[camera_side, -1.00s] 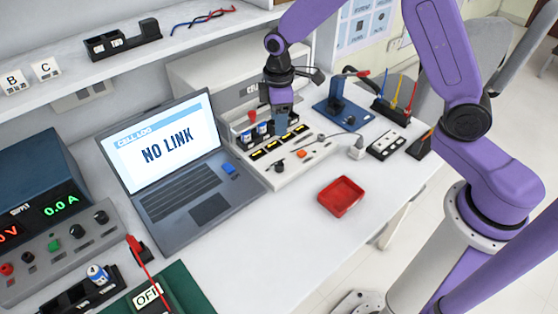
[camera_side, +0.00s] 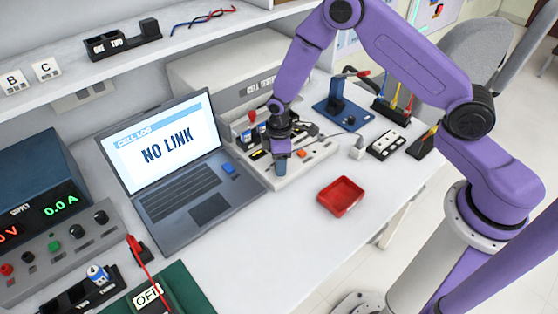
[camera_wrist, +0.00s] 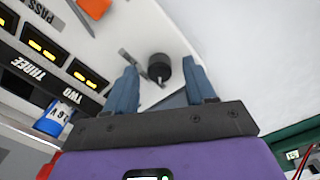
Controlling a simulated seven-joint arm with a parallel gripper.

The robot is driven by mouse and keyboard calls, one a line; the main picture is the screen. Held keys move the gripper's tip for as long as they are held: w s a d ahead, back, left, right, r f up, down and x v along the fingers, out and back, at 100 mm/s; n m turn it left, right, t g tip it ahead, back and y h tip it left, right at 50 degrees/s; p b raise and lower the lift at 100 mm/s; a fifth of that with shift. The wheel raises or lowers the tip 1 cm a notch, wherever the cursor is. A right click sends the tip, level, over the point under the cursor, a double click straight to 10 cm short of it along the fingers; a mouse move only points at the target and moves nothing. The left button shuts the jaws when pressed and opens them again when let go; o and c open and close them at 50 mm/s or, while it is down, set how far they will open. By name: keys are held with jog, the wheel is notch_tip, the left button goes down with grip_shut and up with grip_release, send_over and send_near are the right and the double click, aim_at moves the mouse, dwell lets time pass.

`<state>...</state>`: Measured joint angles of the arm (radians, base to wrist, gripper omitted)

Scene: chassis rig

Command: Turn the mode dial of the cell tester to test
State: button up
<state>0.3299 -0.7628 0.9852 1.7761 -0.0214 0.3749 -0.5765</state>
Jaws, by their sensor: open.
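The cell tester's white sloped panel (camera_side: 318,155) is right of the laptop in the side view. The mode dial (camera_wrist: 159,67) is a dark round knob with a light mark on the panel in the wrist view. A small grey part shows on its left; its setting is not readable. My gripper (camera_side: 281,168) points down at the panel's front left and hides the dial in the side view. In the wrist view my gripper (camera_wrist: 162,72) is open, with one blue finger on each side of the dial. I cannot tell whether either finger touches it.
An orange button (camera_side: 302,154) is on the panel. Labelled slots (camera_wrist: 45,45) and a blue-white cell (camera_wrist: 58,116) lie left in the wrist view. The laptop (camera_side: 180,190) reads NO LINK. A red tray (camera_side: 341,196) stands in front. The table around the tray is clear.

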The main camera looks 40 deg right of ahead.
jog(key=shift+f, duration=0.2)
grip_shut()
jog(key=shift+m, duration=0.3)
jog(key=m, duration=0.9)
dwell(0.6)
